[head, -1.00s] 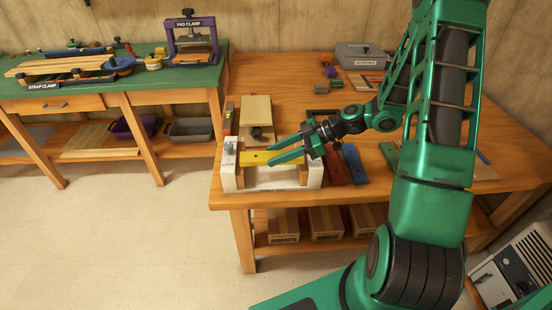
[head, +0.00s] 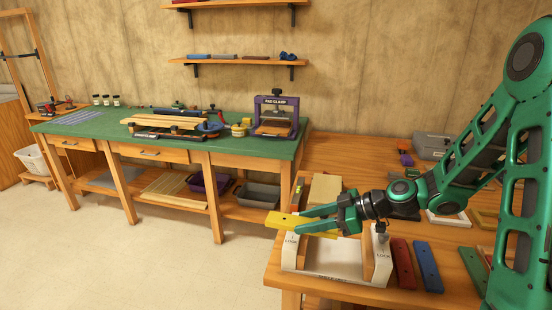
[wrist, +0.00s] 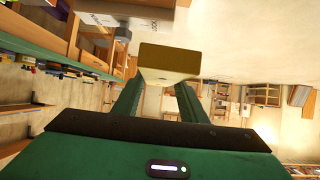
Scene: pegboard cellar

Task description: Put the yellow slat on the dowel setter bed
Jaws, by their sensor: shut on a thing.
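My gripper (head: 300,221) is shut on the yellow slat (head: 281,219) and holds it level above a white fixture (head: 338,262). The slat's left end sticks out past the fingertips. In the wrist view the slat's end face (wrist: 168,62) shows between the two fingers. The white fixture has LOCK marks on both side blocks; its front label is too small to read. I cannot tell from its label which thing is the dowel setter bed. On the green bench, a purple frame (head: 275,112) is labelled PAD CLAMP.
Red (head: 403,264) and blue (head: 428,267) slats lie right of the white fixture. A tan board (head: 325,188) stands behind it. The green bench (head: 75,127) carries a clamp with long boards (head: 165,122) and a yellow tub (head: 239,130). Floor left of the wooden table is clear.

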